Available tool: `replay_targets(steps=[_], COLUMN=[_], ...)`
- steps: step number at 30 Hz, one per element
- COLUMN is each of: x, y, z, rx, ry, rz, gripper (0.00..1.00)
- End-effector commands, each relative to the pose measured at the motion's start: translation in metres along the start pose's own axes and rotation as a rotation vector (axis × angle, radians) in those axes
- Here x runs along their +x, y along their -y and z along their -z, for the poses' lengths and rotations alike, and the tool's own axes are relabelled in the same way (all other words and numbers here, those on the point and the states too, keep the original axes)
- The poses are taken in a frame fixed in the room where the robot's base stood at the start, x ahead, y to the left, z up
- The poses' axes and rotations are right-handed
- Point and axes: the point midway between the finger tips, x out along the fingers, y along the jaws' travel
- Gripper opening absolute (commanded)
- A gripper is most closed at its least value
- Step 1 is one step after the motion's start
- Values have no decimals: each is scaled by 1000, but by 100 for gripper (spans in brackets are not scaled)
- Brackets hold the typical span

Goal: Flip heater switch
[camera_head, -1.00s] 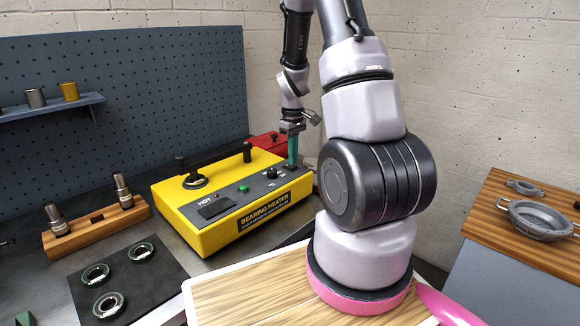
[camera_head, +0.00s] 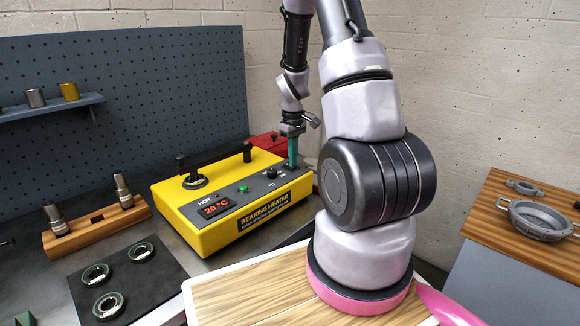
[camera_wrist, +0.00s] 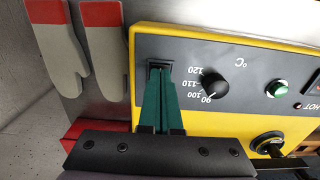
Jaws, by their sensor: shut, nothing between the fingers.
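The yellow bearing heater (camera_head: 217,237) sits on the metal bench, and its display (camera_head: 214,207) is lit and reads 20 °C. My gripper (camera_head: 293,163) points down at the right end of the heater's dark control panel. In the wrist view my gripper (camera_wrist: 159,72) is shut, its green fingertips together at a small black switch (camera_wrist: 159,66) at the panel's end. The tips cover part of the switch, so its exact position is hard to tell. Beside it are a black temperature knob (camera_wrist: 215,84) and a green button (camera_wrist: 277,88).
Red-cuffed gloves (camera_wrist: 102,50) lie beside the heater. A red box (camera_head: 268,142) stands behind it. A black mat (camera_head: 150,283) with several bearing rings and a wooden stand (camera_head: 98,228) with metal parts are to the left.

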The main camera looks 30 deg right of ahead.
Motion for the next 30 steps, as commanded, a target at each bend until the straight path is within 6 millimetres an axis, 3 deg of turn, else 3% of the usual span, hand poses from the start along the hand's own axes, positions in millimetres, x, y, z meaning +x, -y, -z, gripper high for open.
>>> replay_targets(steps=[21, 30], x=[-58, -66], y=[0, 0], z=[1, 0], rx=[0, 0], ry=[-3, 0], rz=[-2, -1], gripper=[0, 0])
